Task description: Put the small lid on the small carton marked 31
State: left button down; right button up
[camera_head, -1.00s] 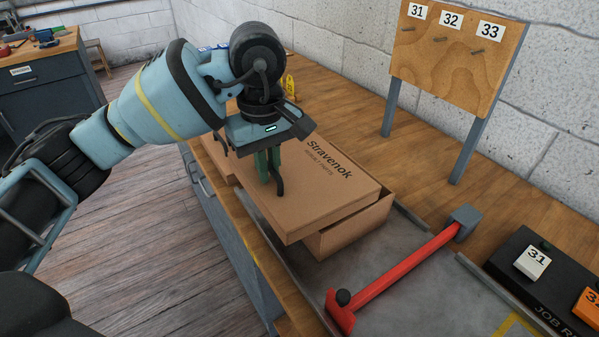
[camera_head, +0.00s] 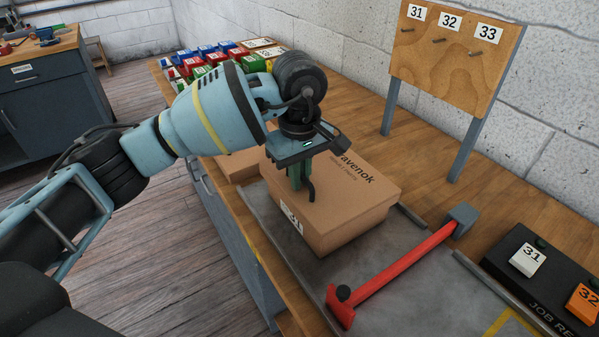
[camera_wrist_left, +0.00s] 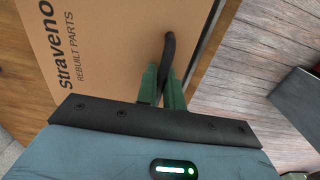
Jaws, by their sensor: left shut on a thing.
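The small lid (camera_head: 345,190) is a flat brown cardboard lid printed "Stravenok". It lies squarely over the small carton marked 31 (camera_head: 322,242), whose white 31 label shows on its front left side. I cannot tell whether the lid is fully down. My left gripper (camera_head: 301,190) is above the lid's near left part, shut on a dark curved handle of the lid. The left wrist view shows the green fingers (camera_wrist_left: 164,92) on that handle, with the lid's printed top (camera_wrist_left: 100,50) beside them. My right gripper is not in view.
Another brown cardboard piece (camera_head: 238,167) lies left of the carton. A red bar (camera_head: 398,272) crosses the grey mat to the right. A black box with numbered tags (camera_head: 535,275) stands at the right, a pegboard (camera_head: 455,45) behind, and several coloured boxes (camera_head: 215,62) at the back.

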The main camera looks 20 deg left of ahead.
pick_arm(q)
jog(key=c, duration=1.5)
grip_release()
jog(key=shift+r, duration=0.1)
notch_tip(320, 180, up, 12)
jog(key=shift+s+f, duration=0.1)
